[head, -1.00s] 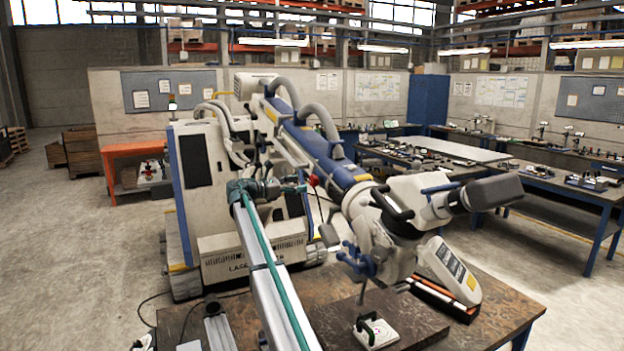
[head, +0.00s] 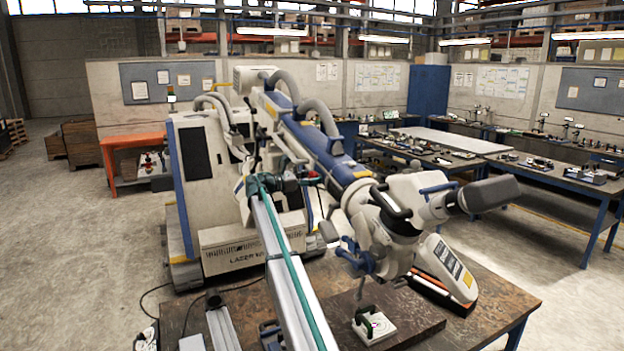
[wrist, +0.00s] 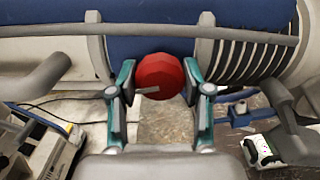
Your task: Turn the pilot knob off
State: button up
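The pilot knob (wrist: 160,74) is a round red knob with a small pale pointer mark, in the upper middle of the wrist view, against the blue tube of the microscope arm (wrist: 150,48). My gripper (wrist: 157,78) is open, one teal-edged finger on each side of the knob, with a narrow gap showing on both sides. Whether the knob lies fully between the fingertips or just beyond them I cannot tell. In the head view my gripper (head: 298,182) is at the side of the microscope arm (head: 335,165), and the knob is mostly hidden there.
The microscope head (head: 400,215) hangs over a brown table (head: 490,320).

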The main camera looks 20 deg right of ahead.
jog(key=c, duration=0.5)
jog(key=shift+f+m+b, duration=0.1)
jog(key=shift+m+b, duration=0.2)
jog(key=shift+b, duration=0.3)
jog(key=m+b, duration=0.1)
jog(key=b, duration=0.2)
jog(key=shift+f+m, duration=0.15)
jog(key=shift+m, duration=0.25)
jog(key=m+b, duration=0.4)
jog(key=b, duration=0.2)
jog(key=m+b, duration=0.6)
jog(key=b, duration=0.2)
jog(key=shift+m, duration=0.4)
jog(key=m+b, duration=0.4)
jog(key=shift+r+m, duration=0.2)
jog(key=shift+m, duration=0.1)
jog(key=shift+r+b, duration=0.1)
jog(key=shift+b, duration=0.2)
